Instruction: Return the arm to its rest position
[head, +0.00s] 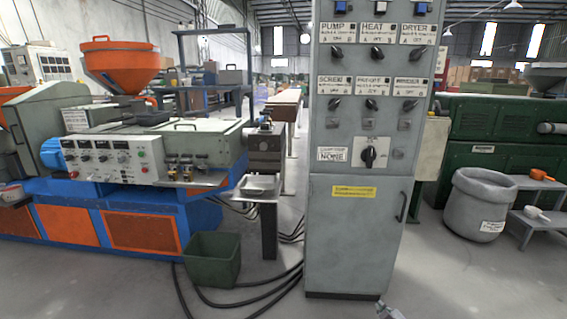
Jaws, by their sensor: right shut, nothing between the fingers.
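My right gripper (389,312) shows only as a small grey tip at the bottom edge, right of the middle. It is shut and empty, in front of the grey control cabinet (357,240) and low over the floor in the picture. Most of it and its arm lie outside the view. My left gripper is not in view. The cabinet stands upright with its lower door closed. It carries rows of black knobs under labels such as PUMP, HEAT and DRYER, and a larger black knob (370,153) below them.
An extruder machine (110,160) with an orange hopper (115,60) stands at the left. A green bin (212,258) and black cables (255,295) lie on the floor left of the cabinet. A grey bin (480,207) and small steps (540,184) with orange and white scoops stand at the right.

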